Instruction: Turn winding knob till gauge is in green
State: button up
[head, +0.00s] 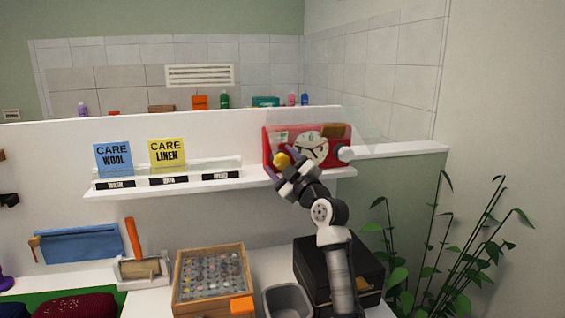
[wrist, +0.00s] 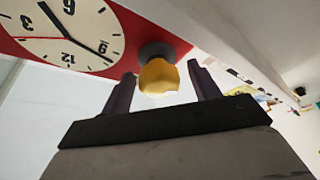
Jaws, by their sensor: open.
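The red clock box (head: 280,137) stands at the right end of the white shelf, with a round white dial (head: 313,147). In the wrist view the dial (wrist: 60,35) shows black numbers and hands. A yellow winding knob (wrist: 158,76) sticks out from the red face on a dark round base; it also shows in the head view (head: 282,160). My gripper (wrist: 163,88) is open, with one finger on each side of the knob. I cannot make out a green zone on a gauge.
A blue wool card (head: 113,158) and a yellow linen card (head: 167,152) stand on the white shelf (head: 215,183). Below are a button box (head: 211,278), a grey bin (head: 287,300) and a black box (head: 318,260). A plant (head: 440,240) stands at right.

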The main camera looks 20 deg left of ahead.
jog(key=c, duration=1)
jog(key=shift+m, duration=0.3)
jog(key=m+t+b, duration=0.1)
jog(key=m, duration=0.2)
jog(key=shift+a+f+t+h, duration=0.1)
jog(key=shift+t+h, duration=0.3)
jog(key=m+t, duration=0.1)
jog(key=m, duration=0.1)
jog(key=m+t+h+p, duration=0.1)
jog(key=m, duration=0.2)
jog(key=shift+r+h, duration=0.2)
jog(key=shift+h, duration=0.1)
jog(key=m+t+h+p, duration=0.1)
jog(key=m, duration=0.1)
jog(key=m+h+p, duration=0.1)
jog(key=m+p, duration=0.1)
jog(key=m, duration=0.1)
jog(key=m+t+h+p, duration=0.1)
jog(key=m, duration=0.2)
jog(key=shift+a+t+p, duration=0.1)
jog(key=shift+t+p, duration=0.2)
jog(key=shift+f+m+t+h+p, duration=0.1)
jog(key=shift+m+t+h+p, duration=0.1)
jog(key=shift+m+h, duration=0.95)
jog(key=shift+f+m+t+h+p, duration=0.15)
jog(key=shift+m+h, duration=0.3)
jog(key=shift+m, duration=1.3)
jog(key=shift+r, duration=0.1)
